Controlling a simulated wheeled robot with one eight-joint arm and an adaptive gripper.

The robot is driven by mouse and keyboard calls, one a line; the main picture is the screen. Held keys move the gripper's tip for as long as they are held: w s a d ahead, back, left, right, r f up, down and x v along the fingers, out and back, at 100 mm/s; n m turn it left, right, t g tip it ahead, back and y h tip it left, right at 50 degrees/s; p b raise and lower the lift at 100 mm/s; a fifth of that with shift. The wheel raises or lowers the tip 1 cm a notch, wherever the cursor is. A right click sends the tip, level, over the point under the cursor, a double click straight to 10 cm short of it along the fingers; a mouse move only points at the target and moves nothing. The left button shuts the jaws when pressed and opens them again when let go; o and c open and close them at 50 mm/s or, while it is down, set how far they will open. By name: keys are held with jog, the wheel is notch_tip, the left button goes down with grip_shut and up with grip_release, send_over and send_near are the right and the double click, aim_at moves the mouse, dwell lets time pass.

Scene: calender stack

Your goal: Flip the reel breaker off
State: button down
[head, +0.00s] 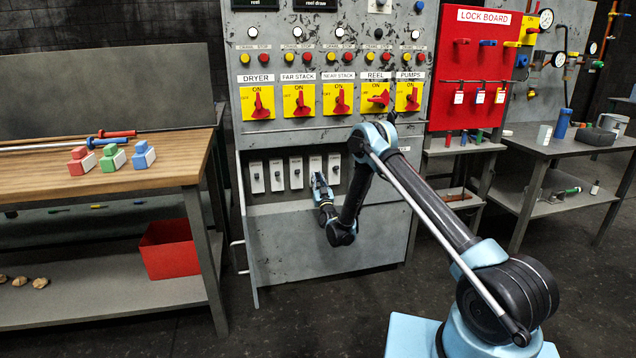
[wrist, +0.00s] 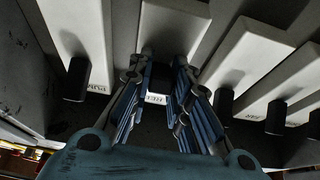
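The reel breaker (wrist: 172,35) is a white plate in the row behind the panel opening. It shows between my fingers in the wrist view, with a small white label (wrist: 156,98) at its near end. Its black lever is mostly hidden between the fingers. My gripper (wrist: 158,82) is open, one finger on each side of the lever area; I cannot tell whether they touch it. In the head view my gripper (head: 319,183) is at the row, in front of the reel breaker's place. The red REEL knob (head: 378,98) above is turned sideways, while the other knobs point up.
The pumps breaker (wrist: 75,35) is close on one side in the wrist view; the near stack breaker (wrist: 240,65) is close on the other. The opening's metal front panel (head: 330,230) lies below. A wooden bench (head: 170,165) stands left, a red lock board (head: 475,65) right.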

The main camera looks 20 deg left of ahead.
aim_at(318, 177)
jog(key=shift+w+f+t, duration=0.1)
jog(key=shift+t, duration=0.2)
dwell(0.4)
jog(key=c, duration=1.5)
grip_release()
notch_tip(318, 177, up, 10)
jog(key=shift+f, duration=0.1)
